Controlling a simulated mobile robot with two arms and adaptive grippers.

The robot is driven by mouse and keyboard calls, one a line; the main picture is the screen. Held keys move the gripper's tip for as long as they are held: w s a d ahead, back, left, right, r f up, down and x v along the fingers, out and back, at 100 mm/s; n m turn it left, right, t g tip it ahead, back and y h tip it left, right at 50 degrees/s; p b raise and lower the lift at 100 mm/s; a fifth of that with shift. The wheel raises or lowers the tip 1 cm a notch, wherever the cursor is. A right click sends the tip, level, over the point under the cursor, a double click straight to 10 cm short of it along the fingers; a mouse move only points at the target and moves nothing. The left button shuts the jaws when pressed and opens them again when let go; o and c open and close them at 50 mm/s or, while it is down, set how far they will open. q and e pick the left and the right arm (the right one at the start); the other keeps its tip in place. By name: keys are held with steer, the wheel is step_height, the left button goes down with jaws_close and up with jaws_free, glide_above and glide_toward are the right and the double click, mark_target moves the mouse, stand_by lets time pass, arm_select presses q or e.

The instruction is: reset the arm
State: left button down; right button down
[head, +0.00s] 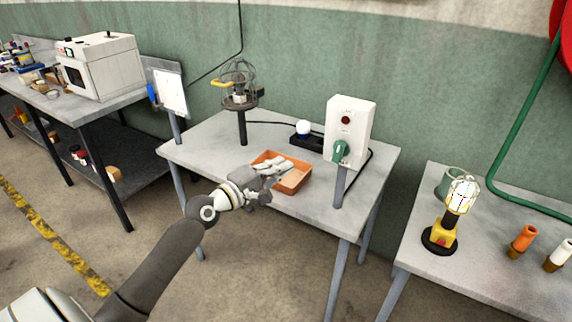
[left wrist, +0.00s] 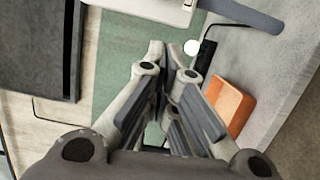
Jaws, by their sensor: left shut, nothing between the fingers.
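My left arm comes in from the lower left in the head view. Its gripper (head: 280,166) is over the orange tray (head: 296,184) on the middle table, and it hides part of the tray. In the left wrist view the gripper's fingers (left wrist: 172,50) come together at their tips with nothing between them, so it is shut and empty. The tray (left wrist: 232,104) shows to the right of the fingers there, apart from them. My right gripper is in neither view.
The middle table (head: 205,150) carries a caged lamp on a stand (head: 240,85), a white switch box with a green knob (head: 348,130) and a white bulb (head: 303,128). A yellow-black lamp (head: 443,230) stands on the right table. A white oven-like box (head: 103,66) is on the left bench.

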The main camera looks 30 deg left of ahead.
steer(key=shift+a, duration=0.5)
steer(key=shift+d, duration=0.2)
